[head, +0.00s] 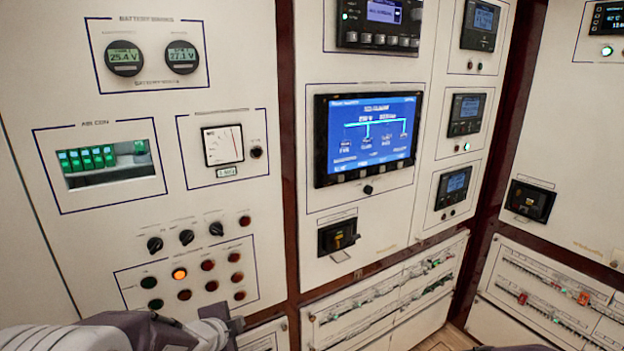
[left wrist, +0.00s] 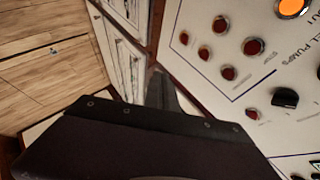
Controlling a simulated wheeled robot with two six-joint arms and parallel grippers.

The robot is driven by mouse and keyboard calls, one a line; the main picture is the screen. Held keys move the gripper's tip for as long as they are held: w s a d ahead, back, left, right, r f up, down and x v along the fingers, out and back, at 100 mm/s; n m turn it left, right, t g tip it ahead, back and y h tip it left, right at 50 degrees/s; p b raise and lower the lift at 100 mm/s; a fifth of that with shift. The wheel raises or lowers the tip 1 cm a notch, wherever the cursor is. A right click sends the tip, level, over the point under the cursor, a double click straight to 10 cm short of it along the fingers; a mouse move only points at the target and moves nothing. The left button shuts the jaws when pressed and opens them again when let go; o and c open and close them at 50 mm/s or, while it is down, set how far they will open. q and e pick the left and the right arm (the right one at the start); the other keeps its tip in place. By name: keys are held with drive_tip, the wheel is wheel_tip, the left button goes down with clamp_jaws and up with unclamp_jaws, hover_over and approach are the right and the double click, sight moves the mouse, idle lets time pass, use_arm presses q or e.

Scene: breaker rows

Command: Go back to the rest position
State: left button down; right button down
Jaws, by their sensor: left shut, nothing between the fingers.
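My left arm comes in along the bottom left of the head view. Its gripper (head: 236,325) is shut and empty, low in front of the panel's bottom edge. In the left wrist view the closed fingers (left wrist: 160,92) point towards the seam between the lamp panel and the lower cabinet fronts, with nothing between them. I cannot tell whether the fingertips touch anything.
The left panel has a row of green breakers (head: 88,160), black knobs (head: 186,237) and a lit orange lamp (head: 179,274). A blue display (head: 368,135) is on the middle panel. Breaker rows (head: 385,300) run below. Wooden floor (left wrist: 45,55) shows in the left wrist view.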

use_arm(q)
drive_tip(key=s+f+n+g, duration=0.4)
drive_tip(key=s+n, duration=0.3)
drive_tip(key=s, duration=0.3)
drive_tip(key=s+d+f+n+g, duration=0.1)
drive_tip(key=s+f+n+g, duration=0.4)
drive_tip(key=s+n, duration=0.3)
drive_tip(key=s, duration=0.3)
drive_tip(key=shift+y, duration=0.4)
drive_tip(key=shift+d, duration=0.15)
